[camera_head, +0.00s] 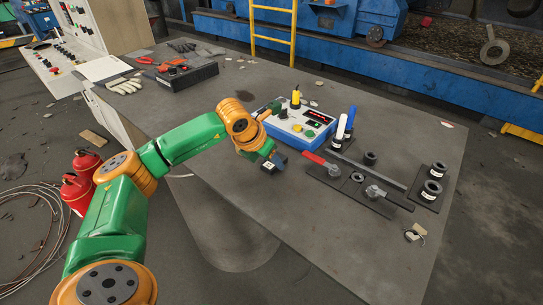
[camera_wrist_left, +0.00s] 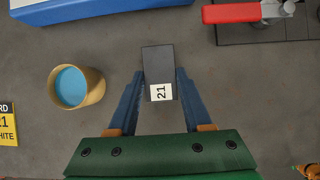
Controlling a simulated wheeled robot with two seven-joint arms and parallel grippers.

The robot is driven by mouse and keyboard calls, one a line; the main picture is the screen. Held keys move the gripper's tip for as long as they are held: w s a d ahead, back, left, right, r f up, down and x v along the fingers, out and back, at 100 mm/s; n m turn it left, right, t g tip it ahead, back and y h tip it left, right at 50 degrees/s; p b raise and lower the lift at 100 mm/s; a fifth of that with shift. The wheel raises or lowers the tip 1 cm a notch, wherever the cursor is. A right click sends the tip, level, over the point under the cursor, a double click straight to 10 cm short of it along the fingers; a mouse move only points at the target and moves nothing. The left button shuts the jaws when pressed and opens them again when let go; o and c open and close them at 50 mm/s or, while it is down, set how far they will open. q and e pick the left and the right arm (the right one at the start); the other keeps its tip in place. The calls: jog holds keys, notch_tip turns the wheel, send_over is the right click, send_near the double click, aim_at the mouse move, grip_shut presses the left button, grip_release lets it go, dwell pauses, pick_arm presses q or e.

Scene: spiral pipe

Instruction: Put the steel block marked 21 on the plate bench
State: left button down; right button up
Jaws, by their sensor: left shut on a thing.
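The steel block marked 21 (camera_wrist_left: 158,60) is dark, with a white label reading 21 on its near end. My left gripper (camera_wrist_left: 159,82) is shut on it, one blue finger on each side. In the head view the block (camera_head: 266,165) and my left gripper (camera_head: 273,161) are over the grey table, left of the dark flat plates (camera_head: 327,174). These plates carry a red-handled tool and grey fittings; I cannot tell whether they are the plate bench. A corner of a dark plate (camera_wrist_left: 262,34) shows at the wrist view's upper right. My right gripper is not in view.
A blue-and-white box (camera_head: 300,128) with buttons stands behind the gripper. Dark rings (camera_head: 431,188) stand at right. The table's near part is clear.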

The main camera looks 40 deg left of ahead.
pick_arm(q)
jog(key=shift+f, duration=0.1)
jog(key=c, duration=0.8)
grip_release()
jog(key=shift+f, duration=0.15)
jog(key=o, duration=0.5)
jog(key=shift+c, duration=0.2)
jog(key=shift+r, duration=0.35)
jog(key=shift+s+a+r, duration=0.1)
jog(key=shift+s+r, duration=0.15)
jog(key=shift+r, duration=0.1)
jog(key=b+v, duration=0.1)
jog(key=v, duration=1)
